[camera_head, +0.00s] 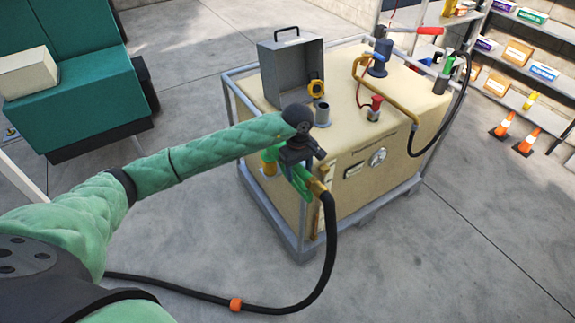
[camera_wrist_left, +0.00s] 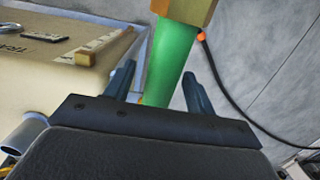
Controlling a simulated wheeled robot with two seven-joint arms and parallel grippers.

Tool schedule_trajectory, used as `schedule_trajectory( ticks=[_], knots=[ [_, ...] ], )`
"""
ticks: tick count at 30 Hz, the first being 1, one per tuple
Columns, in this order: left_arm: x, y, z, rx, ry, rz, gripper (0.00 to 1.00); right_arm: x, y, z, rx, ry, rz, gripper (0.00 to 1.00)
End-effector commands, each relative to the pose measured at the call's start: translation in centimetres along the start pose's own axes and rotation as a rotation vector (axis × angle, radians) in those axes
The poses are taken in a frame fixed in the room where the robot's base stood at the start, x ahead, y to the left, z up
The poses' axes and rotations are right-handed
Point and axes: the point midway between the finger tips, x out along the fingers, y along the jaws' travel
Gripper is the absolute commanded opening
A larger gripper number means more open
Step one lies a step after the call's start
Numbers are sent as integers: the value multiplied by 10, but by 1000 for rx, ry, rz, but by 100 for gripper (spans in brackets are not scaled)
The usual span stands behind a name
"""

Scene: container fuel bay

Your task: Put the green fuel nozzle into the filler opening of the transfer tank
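The transfer tank (camera_head: 345,157) is a beige box in a grey frame. A short grey neck (camera_head: 322,115) on its top, with a raised yellow cap (camera_head: 315,88) beside it, looks like the filler opening. The green fuel nozzle (camera_head: 301,183) is at the tank's near left corner, its brass end joined to a black hose. My left gripper (camera_head: 297,157) is over it, hiding part of it. In the left wrist view the green nozzle (camera_wrist_left: 172,60) lies between my two fingers (camera_wrist_left: 158,70), with a gap visible on its left side. My right gripper is out of view.
The black hose (camera_head: 328,245) loops down to the floor. A grey open box (camera_head: 291,72), a hand pump (camera_head: 380,55) and a red-topped fitting (camera_head: 375,108) stand on the tank. Shelves and orange cones (camera_head: 503,126) are at right. The floor at right front is clear.

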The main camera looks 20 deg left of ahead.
Motion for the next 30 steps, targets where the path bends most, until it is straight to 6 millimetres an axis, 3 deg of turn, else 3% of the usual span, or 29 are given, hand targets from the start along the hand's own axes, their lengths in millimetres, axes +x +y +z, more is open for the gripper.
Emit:
schedule_trajectory(
  ticks=[1, 8, 30],
  knots=[
    [0, 0, 0, 0, 0, 0, 45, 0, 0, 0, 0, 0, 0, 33],
    [0, 0, 0, 0, 0, 0, 0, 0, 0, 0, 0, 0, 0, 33],
    [-49, 0, 3, 0, 2, 2, 0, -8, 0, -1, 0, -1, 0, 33]
  ],
)
